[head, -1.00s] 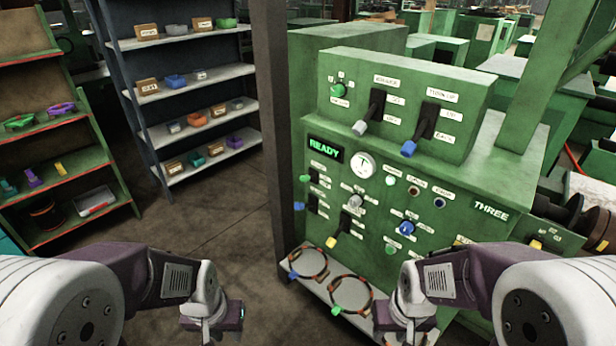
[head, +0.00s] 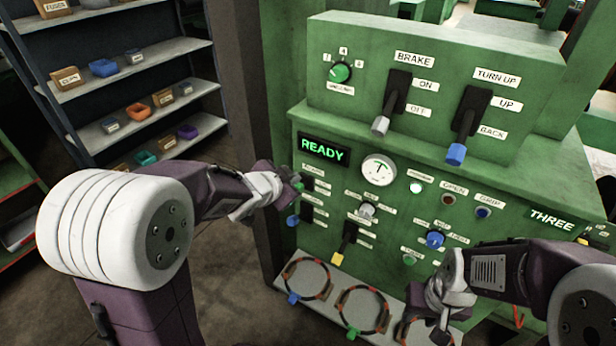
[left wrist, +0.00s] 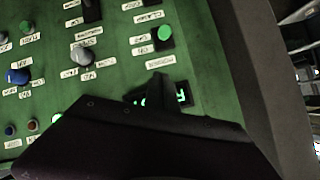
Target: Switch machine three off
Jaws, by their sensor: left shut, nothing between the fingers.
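Machine three (head: 535,190) is a green cabinet labelled THREE, with a lit green READY display (head: 324,151). My left gripper (head: 296,186) is shut and empty at the panel's left column, just below the display. A green-tipped lever on a black plate (left wrist: 165,36) shows in the left wrist view, a little apart from the dark fingers, which partly cover the display. A blue-tipped lever (head: 293,220) is below. The brake lever (head: 390,105) and turn-up lever (head: 468,128) point down. My right gripper (head: 440,310) is low at the front right; its jaws are unclear.
A shelf below the panel holds several ring-shaped sleeves (head: 306,279). A yellow-tipped lever (head: 341,245) and other knobs crowd the panel. A dark post stands left of the machine. A shelf unit with small bins (head: 140,110) is at the back left.

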